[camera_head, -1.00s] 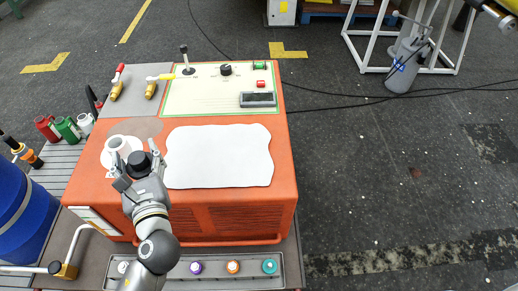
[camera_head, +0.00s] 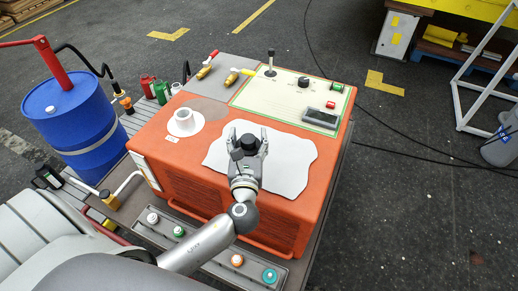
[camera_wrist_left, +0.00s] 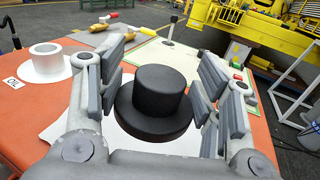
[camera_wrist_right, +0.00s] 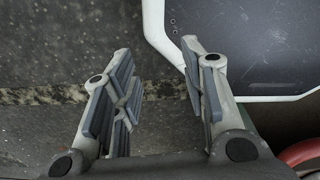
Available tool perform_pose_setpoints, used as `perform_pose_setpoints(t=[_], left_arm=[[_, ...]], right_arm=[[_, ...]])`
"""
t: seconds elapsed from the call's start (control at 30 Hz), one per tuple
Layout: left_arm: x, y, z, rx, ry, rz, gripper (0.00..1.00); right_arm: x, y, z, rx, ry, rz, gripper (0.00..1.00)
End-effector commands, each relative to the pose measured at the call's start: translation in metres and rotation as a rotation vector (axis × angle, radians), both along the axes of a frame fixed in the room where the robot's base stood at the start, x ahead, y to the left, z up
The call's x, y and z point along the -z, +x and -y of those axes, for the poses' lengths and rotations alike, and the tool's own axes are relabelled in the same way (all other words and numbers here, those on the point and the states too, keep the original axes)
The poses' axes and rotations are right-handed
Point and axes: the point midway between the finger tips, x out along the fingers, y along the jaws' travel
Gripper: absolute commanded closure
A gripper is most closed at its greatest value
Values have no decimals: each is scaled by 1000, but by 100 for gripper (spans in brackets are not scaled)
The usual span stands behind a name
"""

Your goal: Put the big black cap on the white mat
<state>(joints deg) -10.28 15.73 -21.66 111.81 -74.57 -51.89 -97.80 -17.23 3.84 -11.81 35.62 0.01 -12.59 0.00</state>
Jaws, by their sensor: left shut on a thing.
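The big black cap (camera_head: 249,143) is a wide-brimmed black knob between the fingers of my left gripper (camera_head: 248,137). In the left wrist view the cap (camera_wrist_left: 158,97) stands upright, brim down, between the two pads. My left gripper is shut on it. It is over the left-middle part of the white mat (camera_head: 292,165), which lies on the orange machine. I cannot tell whether the brim touches the mat. My right gripper (camera_wrist_right: 160,85) shows only in its wrist view, with its fingers apart and nothing between them.
A white filler neck (camera_head: 184,122), labelled OIL, stands uncovered left of the mat on the orange machine (camera_head: 190,165). A control panel (camera_head: 280,92) with a lever and buttons lies behind the mat. A blue drum (camera_head: 75,120) stands at left. The mat's right part is clear.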

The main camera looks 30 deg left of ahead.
Motion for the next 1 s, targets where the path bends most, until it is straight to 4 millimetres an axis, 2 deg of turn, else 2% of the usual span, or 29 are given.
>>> perform_pose_setpoints(t=[0.1,0.3,0.47,0.7,1.0], left_arm=[[24,18,1,1,2,-1,66],[48,38,2,0,1,0,66],[55,45,2,1,2,1,66],[85,49,3,1,3,-1,66],[89,48,2,0,1,0,66]], right_arm=[[6,1,5,-1,-6,1,60],[11,1,15,3,-17,2,60],[12,1,16,4,-19,1,60],[16,1,16,4,-19,0,60],[16,0,13,2,-16,0,60]])
